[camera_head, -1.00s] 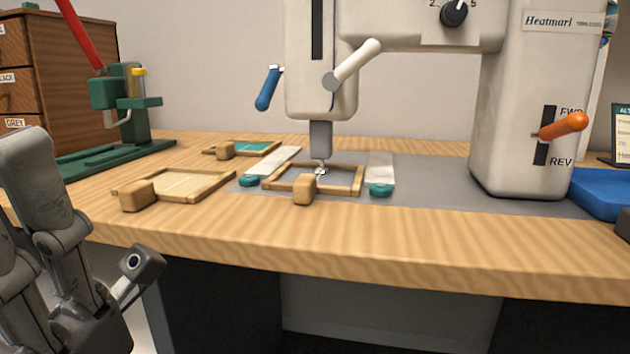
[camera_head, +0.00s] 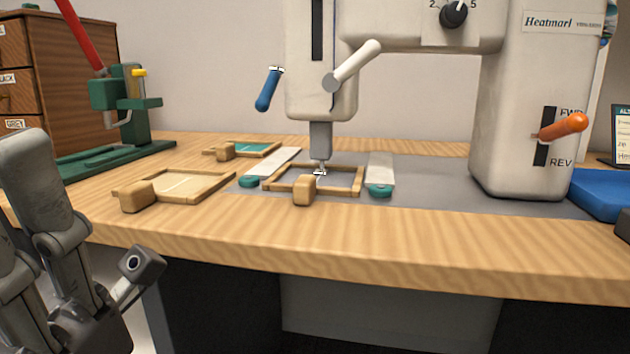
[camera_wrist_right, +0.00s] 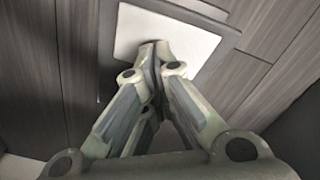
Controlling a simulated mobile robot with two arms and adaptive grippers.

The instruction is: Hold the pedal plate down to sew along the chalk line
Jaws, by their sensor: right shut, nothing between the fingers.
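In the right wrist view my right gripper (camera_wrist_right: 154,52) is shut and empty. Its fingertips are over a pale square plate (camera_wrist_right: 185,40), which looks like the pedal plate, near the floor. They appear to touch it, though how far it is pressed is unclear. In the head view the sewing machine's needle foot (camera_head: 320,142) is above a wooden frame (camera_head: 348,191) holding grey cloth. A short pale mark, likely the chalk line, shows on the cloth but is too small to read well.
Other wooden frames (camera_head: 222,183) lie left on the table (camera_head: 430,235). A green press (camera_head: 125,95) stands behind them. The machine has a white lever (camera_head: 358,62), a blue-handled lever (camera_head: 268,90) and an orange lever (camera_head: 563,126) between FWD and REV. A blue block (camera_head: 598,190) is at right.

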